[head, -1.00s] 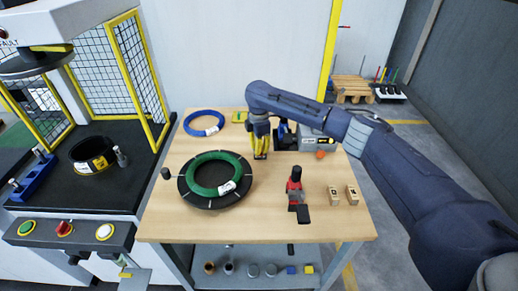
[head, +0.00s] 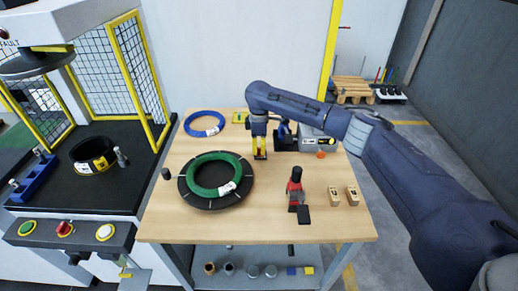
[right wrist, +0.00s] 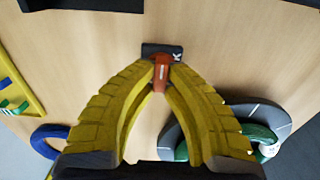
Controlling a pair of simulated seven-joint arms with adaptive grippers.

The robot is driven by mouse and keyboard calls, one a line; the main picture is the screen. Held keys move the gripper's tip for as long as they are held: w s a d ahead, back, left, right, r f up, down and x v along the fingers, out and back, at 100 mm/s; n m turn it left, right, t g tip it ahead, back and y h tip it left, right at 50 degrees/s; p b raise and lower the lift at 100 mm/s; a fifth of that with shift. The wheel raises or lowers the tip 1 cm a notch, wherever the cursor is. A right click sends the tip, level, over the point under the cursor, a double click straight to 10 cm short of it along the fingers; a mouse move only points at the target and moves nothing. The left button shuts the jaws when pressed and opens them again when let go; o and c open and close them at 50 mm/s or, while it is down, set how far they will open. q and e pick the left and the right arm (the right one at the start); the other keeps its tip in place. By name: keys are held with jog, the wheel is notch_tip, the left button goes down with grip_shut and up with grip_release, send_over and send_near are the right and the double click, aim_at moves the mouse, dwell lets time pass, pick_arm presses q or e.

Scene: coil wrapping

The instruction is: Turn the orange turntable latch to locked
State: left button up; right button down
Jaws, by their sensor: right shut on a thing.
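The orange latch (right wrist: 161,73) stands on a small black plate (right wrist: 151,49) with a white letter "K" partly showing in the right wrist view. My right gripper (right wrist: 162,68) has its yellow fingertips closed on both sides of the latch. The black turntable (head: 211,205) carries a green coil (head: 195,187) with a white label. The rest of the plate's lettering is hidden. My left gripper is not in view.
A blue coil (head: 204,133) lies at the back left. A red and black tool (head: 296,187) and two light wooden blocks (head: 333,196) stand at the right front. A grey box (head: 313,140) and an orange knob (head: 320,155) are right of my gripper. A dark peg (head: 165,174) stands left of the turntable.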

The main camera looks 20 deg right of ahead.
aim_at(259, 148)
jog(key=c, duration=1.4)
grip_release()
jog(key=shift+c, duration=0.2)
notch_tip(259, 148, up, 12)
